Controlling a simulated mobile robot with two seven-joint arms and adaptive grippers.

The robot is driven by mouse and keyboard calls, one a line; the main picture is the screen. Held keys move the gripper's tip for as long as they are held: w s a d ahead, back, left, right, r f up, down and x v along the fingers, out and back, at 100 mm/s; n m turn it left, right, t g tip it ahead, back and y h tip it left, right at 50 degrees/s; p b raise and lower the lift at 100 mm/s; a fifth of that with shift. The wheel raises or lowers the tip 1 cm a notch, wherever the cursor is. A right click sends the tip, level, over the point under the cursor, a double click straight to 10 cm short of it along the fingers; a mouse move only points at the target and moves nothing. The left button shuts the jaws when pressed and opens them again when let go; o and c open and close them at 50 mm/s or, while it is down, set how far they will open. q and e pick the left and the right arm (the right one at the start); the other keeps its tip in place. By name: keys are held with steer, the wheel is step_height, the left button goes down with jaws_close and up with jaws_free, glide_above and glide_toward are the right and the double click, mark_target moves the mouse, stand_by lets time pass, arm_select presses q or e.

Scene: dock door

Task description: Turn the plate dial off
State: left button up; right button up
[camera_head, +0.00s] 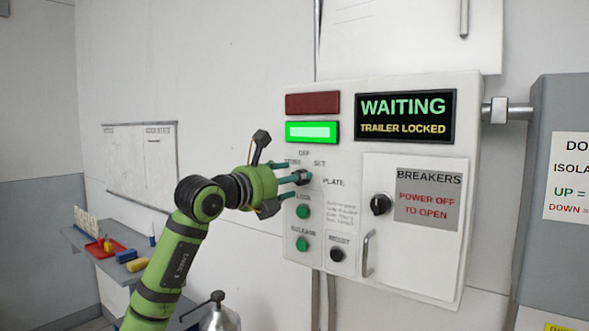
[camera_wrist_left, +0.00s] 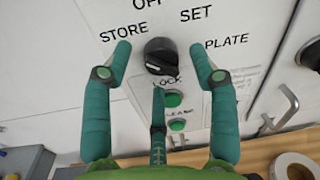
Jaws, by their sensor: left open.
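The plate dial (camera_wrist_left: 160,56) is a black round knob on the white control panel, with OFF above it, STORE and SET at its upper sides and PLATE to its right. A pale mark shows low on the knob; I cannot tell surely which label it points to. My left gripper (camera_wrist_left: 160,50) is open, with one green finger on each side of the dial and visible gaps between. In the head view the left gripper (camera_head: 300,173) is at the panel and partly hides the dial (camera_head: 302,178). My right gripper is not in view.
Below the dial are the green lock button (camera_head: 303,212) and release button (camera_head: 302,244), with a black knob (camera_head: 337,254) beside them. The breaker door (camera_head: 420,260) has its own black knob (camera_head: 380,204). The display (camera_head: 405,117) reads WAITING, TRAILER LOCKED. A shelf (camera_head: 85,238) is at left.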

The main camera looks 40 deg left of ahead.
arm_select(q)
steer(key=shift+w, duration=0.65)
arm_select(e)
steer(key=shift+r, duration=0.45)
arm_select(q)
steer(key=c, duration=1.1)
steer(key=shift+c, duration=0.2)
